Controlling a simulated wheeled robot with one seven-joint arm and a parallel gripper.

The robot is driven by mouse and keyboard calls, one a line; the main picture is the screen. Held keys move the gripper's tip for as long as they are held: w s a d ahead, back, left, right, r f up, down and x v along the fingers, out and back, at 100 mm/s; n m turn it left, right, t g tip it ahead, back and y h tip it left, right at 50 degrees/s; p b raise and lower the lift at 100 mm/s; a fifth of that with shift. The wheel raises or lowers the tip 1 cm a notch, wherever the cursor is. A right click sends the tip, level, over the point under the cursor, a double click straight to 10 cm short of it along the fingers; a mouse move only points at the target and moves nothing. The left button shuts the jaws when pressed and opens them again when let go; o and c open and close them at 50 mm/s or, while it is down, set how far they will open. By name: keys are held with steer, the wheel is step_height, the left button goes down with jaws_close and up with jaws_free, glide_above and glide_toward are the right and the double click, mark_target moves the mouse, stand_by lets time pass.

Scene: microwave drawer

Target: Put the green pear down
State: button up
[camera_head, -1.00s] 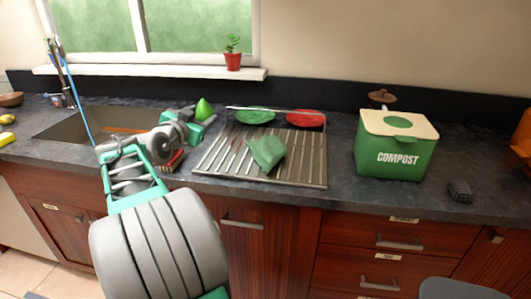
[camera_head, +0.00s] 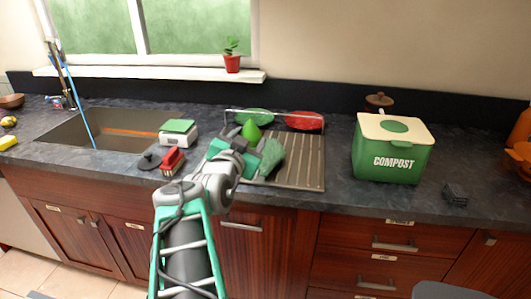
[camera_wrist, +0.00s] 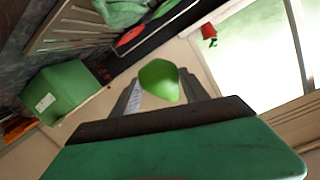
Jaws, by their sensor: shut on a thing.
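The green pear (camera_head: 251,130) is held up at the end of my gripper (camera_head: 240,143), over the left part of the metal drainboard (camera_head: 306,165). In the wrist view the pear (camera_wrist: 160,80) sits between the two fingers of my gripper (camera_wrist: 163,92), which are shut on it. The pear's lower part is hidden by the gripper in the head view. A green cloth (camera_head: 271,156) lies on the drainboard just right of my gripper, partly hidden by it.
A green compost bin (camera_head: 392,150) stands right of the drainboard. Green and red plates (camera_head: 304,121) stand at its back. Bare counter lies between drainboard and bin.

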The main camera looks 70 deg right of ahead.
steer(key=shift+n+t, duration=0.3)
steer(key=shift+t, duration=0.2)
steer(key=w+d+f, duration=0.2)
steer(key=d+f, duration=0.1)
steer(key=w+d+f, duration=0.3)
steer(key=d, duration=0.1)
steer(key=w+d+f+p, duration=0.1)
steer(key=w+d+f, duration=0.1)
steer(key=d+f, duration=0.2)
steer(key=shift+w+d, duration=0.2)
steer(key=shift+w, duration=0.05)
steer(key=shift+w+d+f, duration=0.1)
steer(key=shift+d+f, duration=0.1)
steer(key=shift+f, duration=0.15)
step_height(320, 180, down, 4)
steer(key=shift+w+d+r, duration=0.1)
steer(key=shift+d+r, duration=0.05)
steer(key=shift+r, duration=0.1)
steer(key=shift+f+b, duration=0.4)
steer(key=shift+b, duration=0.15)
